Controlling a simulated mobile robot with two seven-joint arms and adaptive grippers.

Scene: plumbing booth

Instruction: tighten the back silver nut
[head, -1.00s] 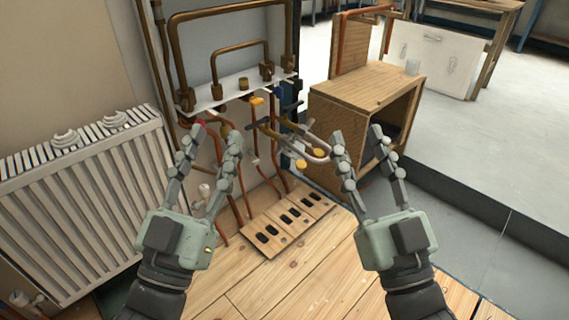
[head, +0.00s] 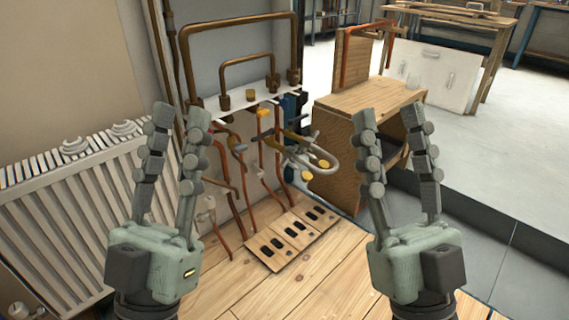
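The pipe assembly stands against the booth wall, with brown pipes (head: 245,58) above a white shelf (head: 238,101) and orange-red pipes (head: 245,180) below it. A silver U-shaped pipe (head: 326,152) juts out to the right, with yellow round parts (head: 306,176) near it. I cannot make out a separate silver nut; it is too small or hidden among the fittings. My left gripper (head: 179,115) is open and empty, left of the pipes and in front of the radiator's right end. My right gripper (head: 388,112) is open and empty, right of the U-shaped pipe, in front of the wooden cabinet.
A white radiator (head: 75,205) fills the left side. The wooden cabinet (head: 340,150) stands right of the pipes. A slotted wooden board (head: 290,240) lies on the plank floor (head: 300,280) below them. A workbench (head: 465,25) stands far back.

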